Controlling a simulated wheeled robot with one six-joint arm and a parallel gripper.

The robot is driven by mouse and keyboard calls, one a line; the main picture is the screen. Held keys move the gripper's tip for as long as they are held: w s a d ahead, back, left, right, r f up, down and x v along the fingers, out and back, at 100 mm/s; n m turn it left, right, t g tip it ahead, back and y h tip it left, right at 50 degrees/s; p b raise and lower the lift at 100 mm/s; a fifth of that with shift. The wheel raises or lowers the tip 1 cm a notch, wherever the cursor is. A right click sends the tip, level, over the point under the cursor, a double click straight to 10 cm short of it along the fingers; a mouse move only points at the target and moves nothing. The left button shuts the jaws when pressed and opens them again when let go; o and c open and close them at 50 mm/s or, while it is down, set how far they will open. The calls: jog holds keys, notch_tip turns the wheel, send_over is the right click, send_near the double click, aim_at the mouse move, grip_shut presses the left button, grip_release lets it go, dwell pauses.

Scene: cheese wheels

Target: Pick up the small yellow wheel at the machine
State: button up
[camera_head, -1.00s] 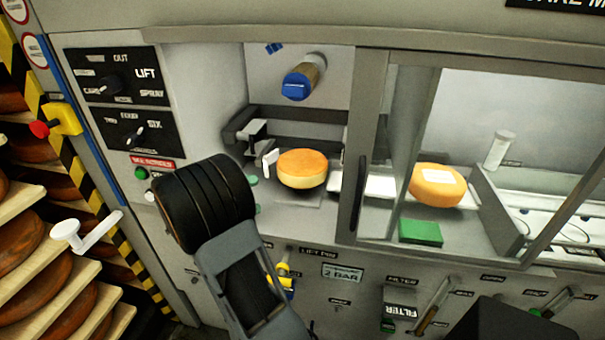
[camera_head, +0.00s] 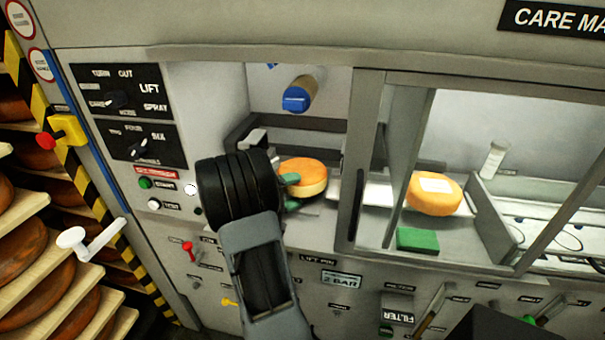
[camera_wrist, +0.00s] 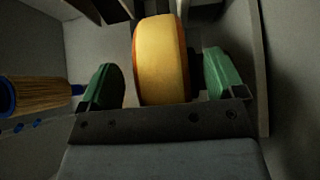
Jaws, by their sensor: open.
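The small yellow wheel (camera_head: 304,176) sits in the left bay of the machine, with an orange top face and a paler rim. In the wrist view the wheel (camera_wrist: 161,62) stands between the two green fingers of my gripper (camera_wrist: 163,85), with a visible gap on each side. The gripper is open around the wheel and does not visibly touch it. In the head view my gripper (camera_head: 291,192) reaches in from the front left. One green fingertip shows against the wheel's left side, and my arm hides the rest.
A second yellow wheel with a white label (camera_head: 434,194) sits in the right bay, behind a frame post (camera_head: 365,160). A green block (camera_head: 417,239) lies before it. A blue-capped cylinder (camera_head: 298,96) juts out above the left bay; its brush-like body (camera_wrist: 40,95) is left of my gripper.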

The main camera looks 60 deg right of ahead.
jog(key=shift+s+d, duration=0.35)
jog(key=shift+d, duration=0.25)
jog(key=c, duration=1.5)
jog(key=shift+r, duration=0.1)
jog(key=shift+c, duration=0.6)
